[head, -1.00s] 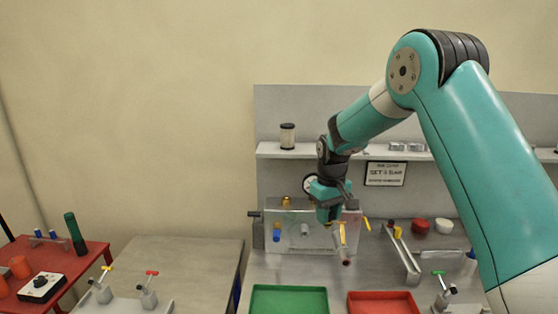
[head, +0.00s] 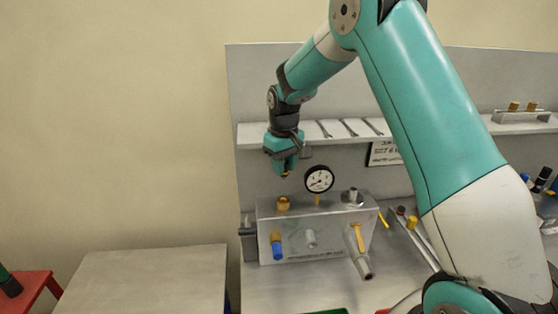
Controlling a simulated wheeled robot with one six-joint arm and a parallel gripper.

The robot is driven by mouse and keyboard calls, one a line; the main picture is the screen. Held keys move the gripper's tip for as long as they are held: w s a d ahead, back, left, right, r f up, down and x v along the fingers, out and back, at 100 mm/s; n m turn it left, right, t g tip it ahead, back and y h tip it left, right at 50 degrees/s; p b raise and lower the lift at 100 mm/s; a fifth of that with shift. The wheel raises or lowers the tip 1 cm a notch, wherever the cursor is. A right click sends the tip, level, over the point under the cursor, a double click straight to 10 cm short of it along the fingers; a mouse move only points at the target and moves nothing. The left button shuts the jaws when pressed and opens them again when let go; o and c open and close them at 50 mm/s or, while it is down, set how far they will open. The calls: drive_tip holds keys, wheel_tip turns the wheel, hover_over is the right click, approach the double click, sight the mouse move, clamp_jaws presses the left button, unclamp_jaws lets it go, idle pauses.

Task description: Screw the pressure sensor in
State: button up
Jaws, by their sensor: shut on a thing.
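My gripper (head: 284,168) hangs in front of the back panel, above the left part of the grey manifold block (head: 330,244). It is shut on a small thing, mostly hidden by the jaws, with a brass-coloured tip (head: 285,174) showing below. This looks like the pressure sensor (head: 285,174), but I cannot make out its body. A brass fitting (head: 283,203) stands on the block's top, almost straight below the tip in the picture, with a visible gap between them.
A round dial gauge (head: 319,179) stands on the block just right of my gripper, with a steel fitting (head: 352,196) further right. A shelf (head: 410,131) with tools runs behind. Blue, grey and yellow-handled parts stick out of the block's front. Free wall lies left.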

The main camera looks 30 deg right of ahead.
drive_tip(key=shift+s+a, duration=0.1)
drive_tip(key=shift+f, duration=0.2)
drive_tip(key=shift+f+b, duration=1.85)
drive_tip(key=shift+f, duration=0.85)
drive_tip(key=shift+f+b, duration=0.5)
drive_tip(key=shift+f, duration=0.6)
drive_tip(key=m, duration=0.7)
drive_tip(key=shift+m+p, duration=0.35)
drive_tip(key=shift+m, duration=0.05)
